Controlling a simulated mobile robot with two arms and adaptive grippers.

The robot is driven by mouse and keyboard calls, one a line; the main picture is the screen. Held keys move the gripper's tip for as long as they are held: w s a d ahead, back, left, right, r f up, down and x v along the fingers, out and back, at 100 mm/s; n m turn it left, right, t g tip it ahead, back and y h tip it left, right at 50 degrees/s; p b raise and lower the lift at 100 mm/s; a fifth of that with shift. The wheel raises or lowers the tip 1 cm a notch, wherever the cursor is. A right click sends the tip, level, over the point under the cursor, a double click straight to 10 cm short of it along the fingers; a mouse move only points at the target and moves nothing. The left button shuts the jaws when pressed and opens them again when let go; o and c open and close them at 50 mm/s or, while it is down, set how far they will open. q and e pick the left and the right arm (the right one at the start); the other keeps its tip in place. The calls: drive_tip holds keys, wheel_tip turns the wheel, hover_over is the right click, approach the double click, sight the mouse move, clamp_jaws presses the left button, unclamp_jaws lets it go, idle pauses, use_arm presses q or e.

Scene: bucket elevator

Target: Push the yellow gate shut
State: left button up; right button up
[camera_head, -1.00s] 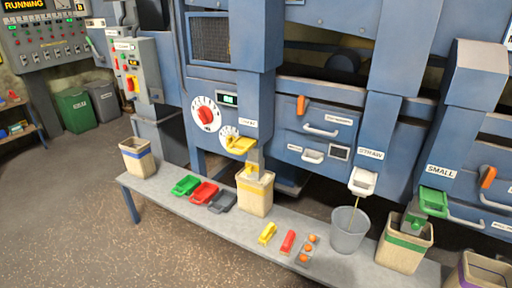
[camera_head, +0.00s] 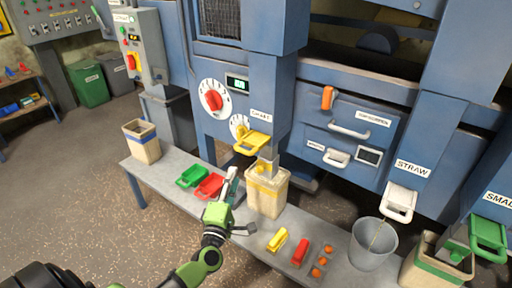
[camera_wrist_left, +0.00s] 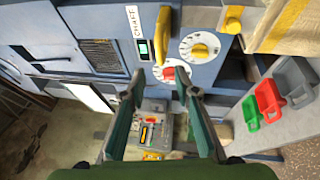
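The yellow gate (camera_head: 253,141) sticks out from the blue machine under the CHAFF label, above a cream sack (camera_head: 268,195) with a yellow band. In the left wrist view the yellow gate (camera_wrist_left: 163,36) shows at the upper middle, beside the CHAFF label. My left gripper (camera_head: 238,202) is over the bench, in front of and below the gate, left of the sack, and not touching the gate. Its two fingers are spread and empty, as the wrist view also shows (camera_wrist_left: 158,88). My right gripper is not in view.
The grey bench (camera_head: 157,172) holds green (camera_head: 192,177) and red (camera_head: 209,187) scoops, a yellow clip (camera_head: 277,240), a red clip (camera_head: 300,252) and a grey bucket (camera_head: 373,243) under the white STRAW gate (camera_head: 399,202). Green SMALL gate (camera_head: 489,237) is at the right. Floor in front is clear.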

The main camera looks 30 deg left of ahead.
sight(242, 149)
use_arm(q)
drive_tip(key=x, duration=1.2)
drive_tip(key=shift+w+a, duration=0.2)
drive_tip(key=shift+w, duration=0.15)
drive_tip(key=shift+r, duration=0.1)
clamp_jaws()
